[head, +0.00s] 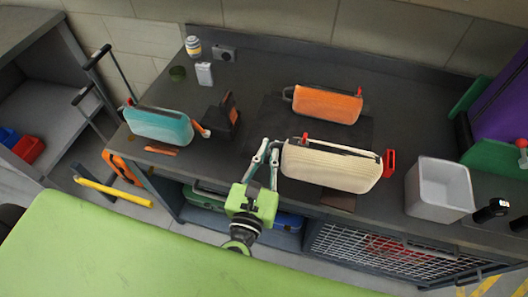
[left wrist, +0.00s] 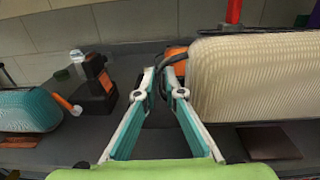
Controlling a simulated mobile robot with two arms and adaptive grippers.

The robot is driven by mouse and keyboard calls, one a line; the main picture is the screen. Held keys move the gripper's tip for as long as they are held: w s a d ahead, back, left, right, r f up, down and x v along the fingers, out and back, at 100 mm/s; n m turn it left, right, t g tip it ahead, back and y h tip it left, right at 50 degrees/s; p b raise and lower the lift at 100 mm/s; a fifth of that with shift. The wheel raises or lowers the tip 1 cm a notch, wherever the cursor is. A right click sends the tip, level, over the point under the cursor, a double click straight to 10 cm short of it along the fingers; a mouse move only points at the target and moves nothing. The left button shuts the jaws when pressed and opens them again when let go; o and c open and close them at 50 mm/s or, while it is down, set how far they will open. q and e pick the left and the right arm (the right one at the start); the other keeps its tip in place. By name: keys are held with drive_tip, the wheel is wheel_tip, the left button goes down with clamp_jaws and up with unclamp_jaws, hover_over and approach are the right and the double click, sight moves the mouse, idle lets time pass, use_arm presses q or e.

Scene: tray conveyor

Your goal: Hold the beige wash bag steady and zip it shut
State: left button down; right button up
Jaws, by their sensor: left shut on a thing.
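The beige wash bag (head: 330,168) lies on the dark worktop, right of the middle; its pale ribbed side fills the right of the left wrist view (left wrist: 255,80). A red zip pull (head: 305,138) stands on its top edge near the left end, and shows upright in the left wrist view (left wrist: 233,12). My left gripper (head: 268,148) is at the bag's left end, its fingers shut on the dark end loop (left wrist: 174,56). The fingertips partly hide the loop. How far the zip is open cannot be told. My right gripper is not in view.
An orange bag (head: 327,104) lies behind, a teal bag (head: 160,125) to the left. A black-and-orange tool (head: 222,118) stands between. A red piece (head: 389,163) is by the beige bag's right end, with a grey bin (head: 438,190) farther right.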

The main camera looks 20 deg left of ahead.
use_arm(q)
drive_tip(key=shift+n+y, duration=0.3)
drive_tip(key=w+a+f, duration=0.1)
drive_tip(key=w+f, duration=0.1)
drive_tip(key=w, duration=0.1)
drive_tip(key=w+a+f, duration=0.1)
drive_tip(key=w+f, duration=0.1)
drive_tip(key=w, duration=0.1)
drive_tip(key=w+a+f, duration=0.2)
drive_tip(key=w, duration=0.2)
drive_tip(key=shift+f, duration=1.2)
drive_tip(key=shift+f+b, duration=0.25)
drive_tip(key=shift+b, duration=0.15)
drive_tip(key=c, duration=2.3)
unclamp_jaws()
drive_tip(key=shift+s, duration=0.1)
clamp_jaws()
